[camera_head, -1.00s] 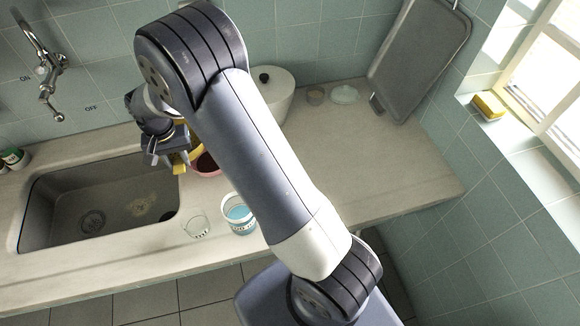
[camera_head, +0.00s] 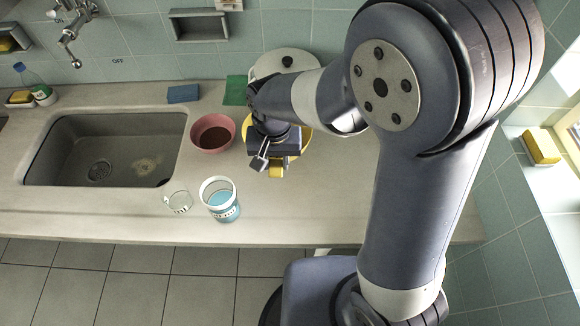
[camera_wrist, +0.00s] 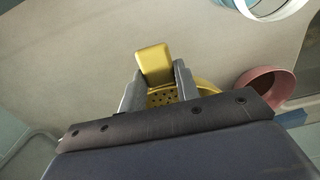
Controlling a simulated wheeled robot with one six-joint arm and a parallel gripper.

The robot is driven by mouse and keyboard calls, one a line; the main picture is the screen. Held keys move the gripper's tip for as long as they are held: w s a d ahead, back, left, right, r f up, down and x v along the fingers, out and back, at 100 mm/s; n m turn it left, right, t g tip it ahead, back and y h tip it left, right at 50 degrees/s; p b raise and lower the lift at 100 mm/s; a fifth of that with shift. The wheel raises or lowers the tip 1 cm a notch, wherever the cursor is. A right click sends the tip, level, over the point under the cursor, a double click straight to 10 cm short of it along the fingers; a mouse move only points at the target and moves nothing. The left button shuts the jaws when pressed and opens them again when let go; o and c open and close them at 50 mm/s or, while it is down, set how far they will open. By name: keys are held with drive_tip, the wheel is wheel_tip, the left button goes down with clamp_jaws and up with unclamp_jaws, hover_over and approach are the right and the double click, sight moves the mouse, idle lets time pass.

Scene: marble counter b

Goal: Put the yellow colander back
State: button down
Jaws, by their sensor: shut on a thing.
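The yellow colander (camera_head: 304,139) is under my wrist in the head view, to the right of the pink bowl. Only part of its rim and its yellow handle (camera_head: 277,172) show; the rest is hidden by my arm. My gripper (camera_head: 268,162) is shut on the handle, which juts toward the counter's front. In the wrist view the handle (camera_wrist: 153,63) sits between the two grey fingers, and the perforated colander wall (camera_wrist: 160,98) shows behind them. I cannot tell whether the colander touches the counter.
The pink bowl (camera_head: 212,133) is close on the left. A white lidded pot (camera_head: 285,62) stands behind, partly hidden, beside a green cloth (camera_head: 236,90). A blue-filled container (camera_head: 220,200) and a glass (camera_head: 178,202) stand near the front edge. The sink (camera_head: 100,150) is at left.

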drive_tip(key=shift+a+f+p, duration=0.1)
drive_tip(key=shift+f+p, duration=0.25)
drive_tip(key=shift+f, duration=3.45)
drive_tip(key=shift+f, duration=0.15)
drive_tip(key=c, duration=1.1)
unclamp_jaws()
drive_tip(key=shift+o, duration=0.2)
wheel_tip(320, 180, up, 12)
drive_tip(key=shift+r+b, duration=0.15)
drive_tip(key=shift+b, duration=0.25)
